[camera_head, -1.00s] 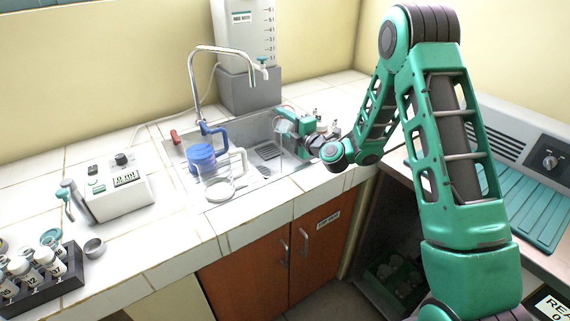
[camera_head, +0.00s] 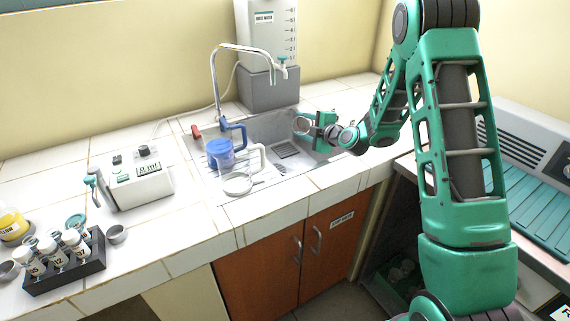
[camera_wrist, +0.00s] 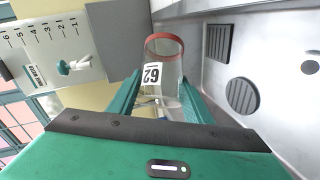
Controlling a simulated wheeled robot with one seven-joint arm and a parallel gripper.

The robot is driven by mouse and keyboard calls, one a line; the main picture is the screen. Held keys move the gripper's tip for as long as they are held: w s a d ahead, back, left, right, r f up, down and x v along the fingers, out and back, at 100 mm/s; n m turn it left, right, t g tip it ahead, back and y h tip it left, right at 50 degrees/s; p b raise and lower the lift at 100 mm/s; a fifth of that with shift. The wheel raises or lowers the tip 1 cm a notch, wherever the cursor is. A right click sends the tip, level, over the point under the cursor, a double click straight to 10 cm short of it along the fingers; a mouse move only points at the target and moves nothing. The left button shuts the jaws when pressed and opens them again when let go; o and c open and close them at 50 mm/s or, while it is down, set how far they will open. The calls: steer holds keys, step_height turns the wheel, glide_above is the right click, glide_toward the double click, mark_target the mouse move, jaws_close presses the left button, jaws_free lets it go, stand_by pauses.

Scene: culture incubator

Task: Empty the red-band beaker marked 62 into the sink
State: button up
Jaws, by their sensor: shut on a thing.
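The red-band beaker marked 62 (camera_wrist: 162,75) is clear glass with a red rim and a white label. In the wrist view it sits between the two fingers of my gripper (camera_wrist: 165,108), which is shut on it. In the head view my gripper (camera_head: 311,127) holds the beaker (camera_head: 301,125) over the far right part of the sink (camera_head: 325,152). The beaker looks tipped over on its side, its mouth away from my palm. I cannot make out any liquid in it.
A tap (camera_head: 214,80) and a water tank (camera_head: 268,35) on a grey block (camera_head: 268,90) stand behind the sink. A white instrument (camera_head: 138,182) and a vial rack (camera_head: 70,268) are farther left.

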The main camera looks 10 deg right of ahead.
steer(key=shift+a+r, duration=0.15)
steer(key=shift+m+g, duration=0.3)
